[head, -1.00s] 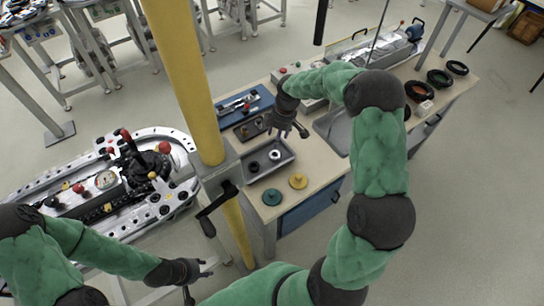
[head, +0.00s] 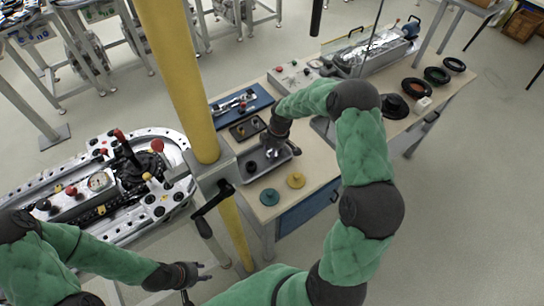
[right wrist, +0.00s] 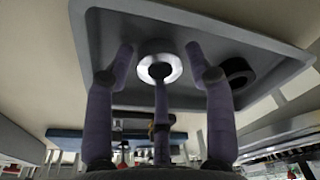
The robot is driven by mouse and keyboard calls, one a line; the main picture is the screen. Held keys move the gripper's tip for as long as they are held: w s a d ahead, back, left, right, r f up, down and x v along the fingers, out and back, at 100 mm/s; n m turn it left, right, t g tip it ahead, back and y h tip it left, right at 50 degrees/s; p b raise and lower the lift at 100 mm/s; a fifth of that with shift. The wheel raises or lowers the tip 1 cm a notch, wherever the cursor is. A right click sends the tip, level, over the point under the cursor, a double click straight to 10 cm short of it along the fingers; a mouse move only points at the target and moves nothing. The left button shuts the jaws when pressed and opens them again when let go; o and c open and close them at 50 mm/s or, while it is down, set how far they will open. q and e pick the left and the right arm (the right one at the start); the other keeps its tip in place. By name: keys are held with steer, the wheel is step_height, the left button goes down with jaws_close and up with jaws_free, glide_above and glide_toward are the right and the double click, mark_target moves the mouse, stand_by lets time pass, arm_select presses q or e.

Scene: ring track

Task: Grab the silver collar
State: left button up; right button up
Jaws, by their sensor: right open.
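The silver collar (right wrist: 147,71) is a shiny ring lying on the floor of a grey tray (right wrist: 90,60). In the right wrist view my right gripper (right wrist: 159,50) is open, with a finger on each side of the collar and a third finger pointing at it. I cannot tell whether the fingers touch the collar. In the head view my right gripper (head: 273,150) is down at the tray (head: 264,178) and mostly hides the collar. My left gripper (head: 203,272) is open and empty, low in the picture, away from the bench.
A black ring (right wrist: 238,72) lies in the tray beside the collar. Teal (head: 269,197) and yellow (head: 296,180) discs lie in front of the tray. A blue tool tray (head: 240,106) is behind it. A yellow post (head: 185,80) stands to the left.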

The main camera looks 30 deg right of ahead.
steer(key=shift+f, duration=0.3)
steer(key=c, duration=1)
steer(key=shift+r, duration=0.1)
steer(key=shift+r, duration=0.15)
